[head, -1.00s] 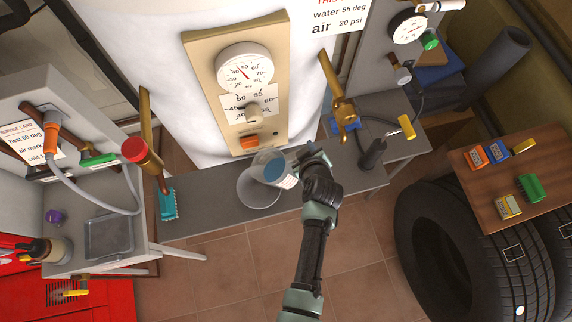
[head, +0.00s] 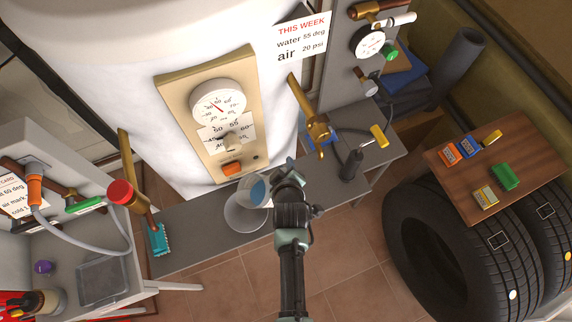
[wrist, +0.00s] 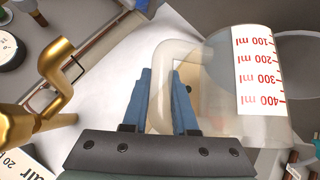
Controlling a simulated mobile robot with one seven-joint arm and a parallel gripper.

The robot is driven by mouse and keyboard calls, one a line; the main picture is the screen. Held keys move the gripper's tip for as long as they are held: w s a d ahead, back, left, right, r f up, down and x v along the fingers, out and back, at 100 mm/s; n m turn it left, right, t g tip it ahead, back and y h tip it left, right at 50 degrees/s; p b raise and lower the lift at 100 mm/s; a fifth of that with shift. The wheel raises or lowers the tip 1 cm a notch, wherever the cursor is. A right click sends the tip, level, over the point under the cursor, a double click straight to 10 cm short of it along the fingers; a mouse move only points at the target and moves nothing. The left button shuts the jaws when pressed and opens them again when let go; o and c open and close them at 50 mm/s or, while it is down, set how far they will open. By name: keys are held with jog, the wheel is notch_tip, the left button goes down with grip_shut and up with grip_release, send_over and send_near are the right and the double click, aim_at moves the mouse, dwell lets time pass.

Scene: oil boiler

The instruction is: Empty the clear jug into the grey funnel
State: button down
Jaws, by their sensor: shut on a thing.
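The clear jug (head: 267,183) is held above the grey funnel (head: 240,219) in the head view, seeming tipped toward it. My gripper (head: 283,180) is at the jug's right side. In the wrist view my gripper (wrist: 172,100) has its blue fingers closed around the handle of the jug (wrist: 215,85), which carries a red-marked ml scale. The grey funnel (wrist: 305,60) shows partly at the right edge there, beside the jug. The jug covers part of the funnel in the head view.
The grey bench (head: 200,245) runs below the boiler panel (head: 215,120). A teal brush (head: 157,240) lies left of the funnel. A brass pipe (head: 315,125) stands behind to the right, near a yellow-handled tool (head: 352,165). Tyres (head: 440,250) stand far right.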

jog(key=shift+a, duration=0.1)
dwell(0.5)
jog(key=shift+s+a+r+n+t+h+b, duration=0.15)
jog(key=shift+a+n+t+h+b, duration=0.1)
jog(key=shift+n+t+h+b, duration=0.25)
jog(key=shift+a+r+h, duration=0.1)
jog(key=shift+r+h, duration=0.1)
jog(key=shift+h, duration=0.1)
jog(key=shift+a+f+b, duration=0.2)
jog(key=shift+b, duration=0.9)
jog(key=b, duration=0.1)
jog(key=n+h+b, duration=0.1)
jog(key=b, duration=0.1)
jog(key=shift+s+a+r+t, duration=0.15)
jog(key=shift+s+a+t, duration=0.05)
jog(key=shift+a+t, duration=0.2)
jog(key=shift+r+h, duration=0.2)
jog(key=shift+h, duration=0.1)
jog(key=shift+s+a+f+b, duration=0.1)
jog(key=shift+a+f+b, duration=0.15)
jog(key=shift+b, duration=0.9)
